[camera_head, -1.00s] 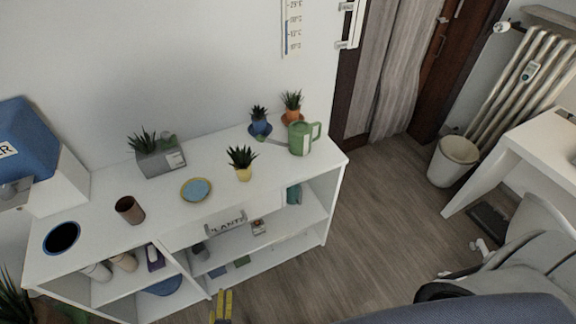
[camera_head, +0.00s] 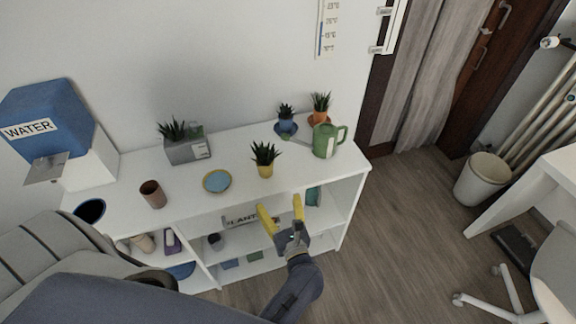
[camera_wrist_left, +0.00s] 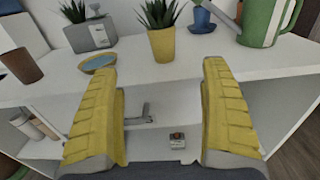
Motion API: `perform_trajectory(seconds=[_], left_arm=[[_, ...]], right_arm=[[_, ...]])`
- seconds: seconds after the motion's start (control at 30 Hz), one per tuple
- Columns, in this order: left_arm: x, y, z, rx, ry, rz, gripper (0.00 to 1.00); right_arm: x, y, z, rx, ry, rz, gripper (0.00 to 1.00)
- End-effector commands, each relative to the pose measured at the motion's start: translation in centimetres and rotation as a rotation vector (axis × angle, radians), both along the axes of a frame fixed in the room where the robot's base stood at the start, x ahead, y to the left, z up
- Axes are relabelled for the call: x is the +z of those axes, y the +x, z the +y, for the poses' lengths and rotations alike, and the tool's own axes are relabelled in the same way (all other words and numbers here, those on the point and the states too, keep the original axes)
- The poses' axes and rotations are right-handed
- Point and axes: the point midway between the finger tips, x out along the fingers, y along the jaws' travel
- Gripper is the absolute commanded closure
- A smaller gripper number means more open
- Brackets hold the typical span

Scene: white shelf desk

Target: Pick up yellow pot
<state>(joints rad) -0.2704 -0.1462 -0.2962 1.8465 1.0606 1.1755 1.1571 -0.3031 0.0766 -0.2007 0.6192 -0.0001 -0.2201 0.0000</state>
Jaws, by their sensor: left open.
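The yellow pot (camera_head: 265,171) holds a spiky green plant and stands upright near the front edge of the white shelf top. It also shows in the left wrist view (camera_wrist_left: 162,45), beyond and between my fingers. My left gripper (camera_head: 281,208) has yellow fingers, is open and empty, and is in front of the shelf, nearer than the pot and apart from it. In the left wrist view its fingers (camera_wrist_left: 164,90) are spread wide. My right gripper does not show.
A yellow-rimmed blue saucer (camera_head: 217,181) and a brown cup (camera_head: 153,194) stand left of the pot. A green watering can (camera_head: 326,141), a blue pot (camera_head: 286,126) and an orange pot (camera_head: 320,110) stand right and behind. A grey planter (camera_head: 187,149) is at the back left.

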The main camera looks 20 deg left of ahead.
Motion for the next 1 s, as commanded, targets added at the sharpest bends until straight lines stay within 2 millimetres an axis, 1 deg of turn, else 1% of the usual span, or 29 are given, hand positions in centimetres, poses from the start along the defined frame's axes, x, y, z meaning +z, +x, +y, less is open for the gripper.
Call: perform_trajectory(seconds=[0.07, 0.17, 0.4, 0.6, 0.7, 0.83, 1.0], left_arm=[[0.3, 0.1, 0.4, 0.011, -0.024, -0.016, 0.2], [0.3, 0.8, 1.2, 0.015, -0.033, -0.022, 0.2], [0.3, 3.9, 4.1, 0.013, -0.029, -0.021, 0.2], [0.3, 6.4, 6.5, 0.013, -0.028, -0.02, 0.2], [0.3, 7.4, 7.4, 0.012, -0.028, -0.02, 0.2], [0.2, 8.2, 8.3, 0.013, -0.029, -0.018, 0.2], [0.3, 8.6, 8.7, 0.012, -0.029, -0.019, 0.2]], right_arm=[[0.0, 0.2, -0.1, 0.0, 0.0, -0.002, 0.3], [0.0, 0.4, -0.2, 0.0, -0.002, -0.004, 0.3], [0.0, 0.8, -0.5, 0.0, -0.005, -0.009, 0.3], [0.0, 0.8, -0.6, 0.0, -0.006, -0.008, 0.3], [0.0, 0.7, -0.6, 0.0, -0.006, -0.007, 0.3], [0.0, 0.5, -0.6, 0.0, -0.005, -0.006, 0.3], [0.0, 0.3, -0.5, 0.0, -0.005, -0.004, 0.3]])
